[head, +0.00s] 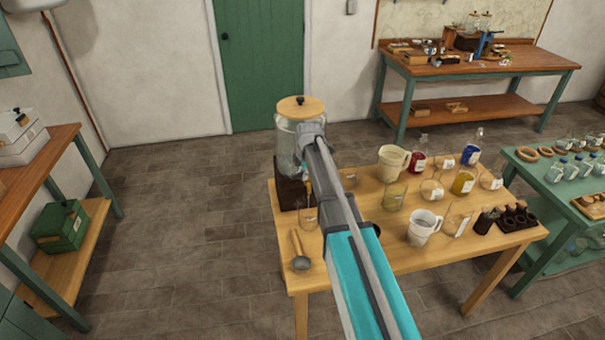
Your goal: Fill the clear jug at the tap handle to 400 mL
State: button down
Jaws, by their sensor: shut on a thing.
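A large clear glass dispenser jar (287,148) with a wooden lid stands on a dark block at the table's back left corner. My gripper (307,184) is low at its front right side, where the tap handle sits, and appears shut on that handle. My own arm hides most of the fingers and the tap. A clear glass vessel (308,216) stands below, partly hidden by my arm; its liquid level cannot be read. I cannot tell for sure which is the task's jug.
The wooden table (330,262) also bears a ladle (300,255), a cream jug (393,162), several beakers and bottles of coloured liquid, and a dark rack (515,217). A green table (525,160) with glassware stands close on the right. The floor at left is clear.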

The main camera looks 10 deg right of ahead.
jog(key=shift+w+m, duration=0.15)
jog(key=shift+m, duration=1.15)
jog(key=shift+n, duration=1.3)
jog(key=shift+s, duration=0.2)
jog(key=shift+s+d+n+y, duration=0.1)
jog(key=shift+n+y, duration=0.2)
jog(key=shift+n, duration=1)
jog(key=shift+s+n, duration=0.1)
jog(key=shift+n, duration=0.4)
dwell(3.4)
